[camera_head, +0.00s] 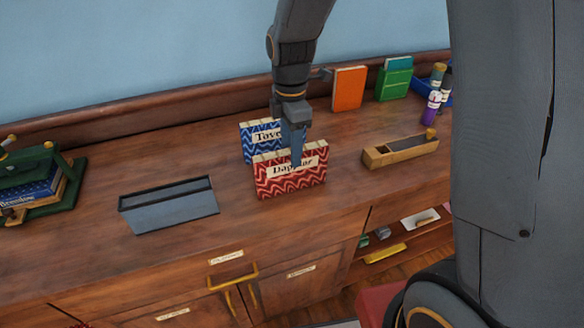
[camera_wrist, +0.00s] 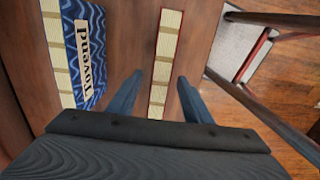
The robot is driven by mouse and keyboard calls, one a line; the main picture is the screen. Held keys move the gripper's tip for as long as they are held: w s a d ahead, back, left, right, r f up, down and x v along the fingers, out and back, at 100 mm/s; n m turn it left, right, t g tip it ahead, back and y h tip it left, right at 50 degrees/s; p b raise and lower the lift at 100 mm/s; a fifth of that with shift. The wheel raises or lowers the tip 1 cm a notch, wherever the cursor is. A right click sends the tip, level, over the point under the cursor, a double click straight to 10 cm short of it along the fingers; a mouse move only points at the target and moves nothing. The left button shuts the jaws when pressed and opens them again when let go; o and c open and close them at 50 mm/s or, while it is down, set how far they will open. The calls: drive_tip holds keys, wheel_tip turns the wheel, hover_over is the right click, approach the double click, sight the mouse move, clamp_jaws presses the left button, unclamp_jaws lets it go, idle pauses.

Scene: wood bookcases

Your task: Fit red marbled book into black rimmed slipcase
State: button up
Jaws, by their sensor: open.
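The red marbled book (camera_head: 290,178) stands upright on the wooden counter, its pale label facing the front. In the wrist view the top of the red book (camera_wrist: 166,55) shows as a narrow cream page edge with red borders. My gripper (camera_head: 297,160) is open above the red book. In the wrist view its two fingers (camera_wrist: 158,90) are on either side of the book's line, apart from each other. The black rimmed slipcase (camera_head: 168,206) is a grey-blue box with a dark-edged opening along its top, on the counter to the left.
A blue patterned book (camera_head: 260,140) stands close behind the red one; it also shows in the wrist view (camera_wrist: 84,55). A wooden box (camera_head: 400,151) lies to the right. Orange (camera_head: 349,88) and green (camera_head: 395,80) books stand at the back.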

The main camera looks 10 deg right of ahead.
drive_tip(key=shift+f, duration=0.75)
drive_tip(key=shift+c, duration=0.2)
clamp_jaws()
idle(0.7)
